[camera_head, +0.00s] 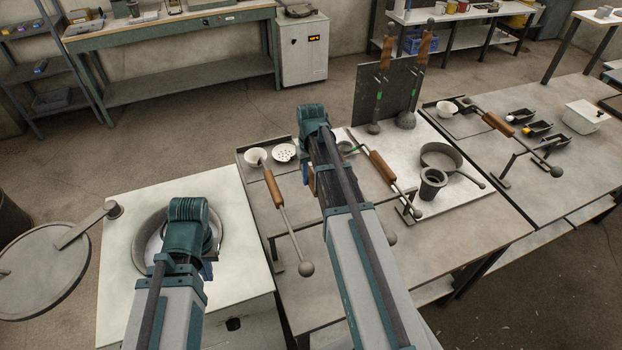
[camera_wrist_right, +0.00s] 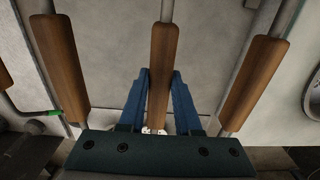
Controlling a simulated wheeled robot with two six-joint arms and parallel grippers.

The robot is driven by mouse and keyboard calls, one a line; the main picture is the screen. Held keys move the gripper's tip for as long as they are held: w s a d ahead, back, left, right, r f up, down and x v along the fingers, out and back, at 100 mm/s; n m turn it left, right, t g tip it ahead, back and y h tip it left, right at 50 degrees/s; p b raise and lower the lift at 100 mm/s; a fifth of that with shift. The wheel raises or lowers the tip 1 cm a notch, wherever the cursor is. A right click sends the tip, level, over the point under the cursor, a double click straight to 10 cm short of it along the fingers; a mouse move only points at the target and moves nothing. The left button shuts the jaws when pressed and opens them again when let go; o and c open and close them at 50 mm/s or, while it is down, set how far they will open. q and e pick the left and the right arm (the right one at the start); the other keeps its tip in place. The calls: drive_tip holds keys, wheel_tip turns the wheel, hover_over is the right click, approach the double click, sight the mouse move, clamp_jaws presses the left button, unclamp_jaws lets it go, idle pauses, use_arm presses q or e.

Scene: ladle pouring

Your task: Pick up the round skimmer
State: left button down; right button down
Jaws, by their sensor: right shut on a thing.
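The round skimmer (camera_head: 284,152) has a pale round head with dark holes and lies at the back of the near table. My right arm covers much of its length in the head view. In the right wrist view, its brown wooden handle (camera_wrist_right: 163,60) runs between the blue fingers of my right gripper (camera_wrist_right: 161,82), which is shut on it. A small pale part of the head shows beyond the gripper. My left gripper (camera_head: 207,268) is over the round pot (camera_head: 143,232) on the pale block at left; its fingers are mostly hidden by the arm.
A wooden-handled ladle (camera_head: 271,188) lies left of the skimmer, and another wooden-handled tool (camera_head: 383,168) lies to its right. A pan (camera_head: 441,157) and a dark cup (camera_head: 431,184) stand further right. An upright plate (camera_head: 368,95) with hanging tools stands behind.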

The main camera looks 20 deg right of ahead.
wheel_tip(320, 180, up, 10)
drive_tip(key=p, duration=0.9)
drive_tip(key=shift+p, duration=0.3)
drive_tip(key=shift+f, duration=0.1)
